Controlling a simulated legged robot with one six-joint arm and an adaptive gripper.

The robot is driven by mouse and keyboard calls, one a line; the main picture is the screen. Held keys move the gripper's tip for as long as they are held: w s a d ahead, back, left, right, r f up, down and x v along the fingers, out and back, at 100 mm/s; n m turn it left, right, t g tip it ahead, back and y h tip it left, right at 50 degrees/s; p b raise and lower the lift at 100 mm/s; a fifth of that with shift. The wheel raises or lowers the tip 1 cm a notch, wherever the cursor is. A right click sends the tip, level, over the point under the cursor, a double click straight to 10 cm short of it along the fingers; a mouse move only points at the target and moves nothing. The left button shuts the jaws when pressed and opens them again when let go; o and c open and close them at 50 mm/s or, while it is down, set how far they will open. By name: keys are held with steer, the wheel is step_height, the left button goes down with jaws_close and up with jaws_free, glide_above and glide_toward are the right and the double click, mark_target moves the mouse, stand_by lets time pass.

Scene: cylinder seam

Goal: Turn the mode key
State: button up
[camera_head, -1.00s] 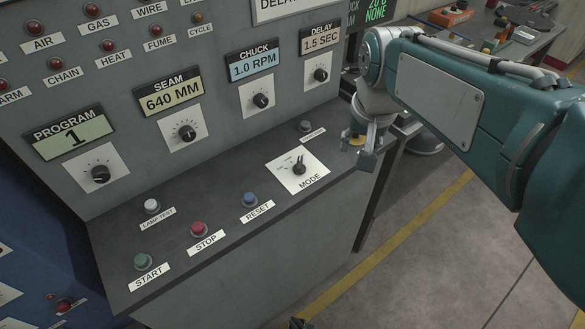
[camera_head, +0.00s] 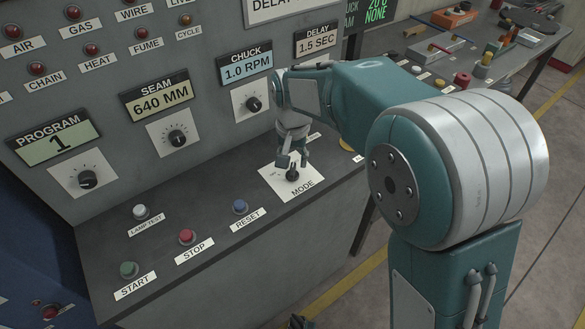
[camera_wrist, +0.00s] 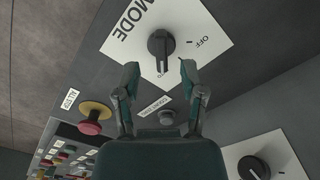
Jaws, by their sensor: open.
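The mode key is a black knob (camera_head: 292,174) on a white plate (camera_head: 272,187) marked MODE, on the console's sloped ledge. In the wrist view the knob (camera_wrist: 159,45) stands on its white plate beside the word OFF. My gripper (camera_head: 292,160) is just above and behind the knob in the head view.
On the ledge are a blue RESET button (camera_head: 240,207), a red STOP button (camera_head: 187,237) and a green START button (camera_head: 129,269). The CHUCK dial (camera_head: 254,104) is close behind my gripper. A yellow-and-red button (camera_wrist: 93,118) shows in the wrist view.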

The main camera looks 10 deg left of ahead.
mark_target(294, 170)
steer(key=shift+a+f, duration=0.2)
steer(key=shift+f, duration=1.75)
steer(key=shift+d, duration=0.1)
jaws_close()
steer(key=n, duration=0.4)
steer(key=shift+d, duration=0.1)
steer(key=n, duration=0.4)
steer(key=shift+d+n, duration=0.1)
steer(key=shift+n, duration=0.4)
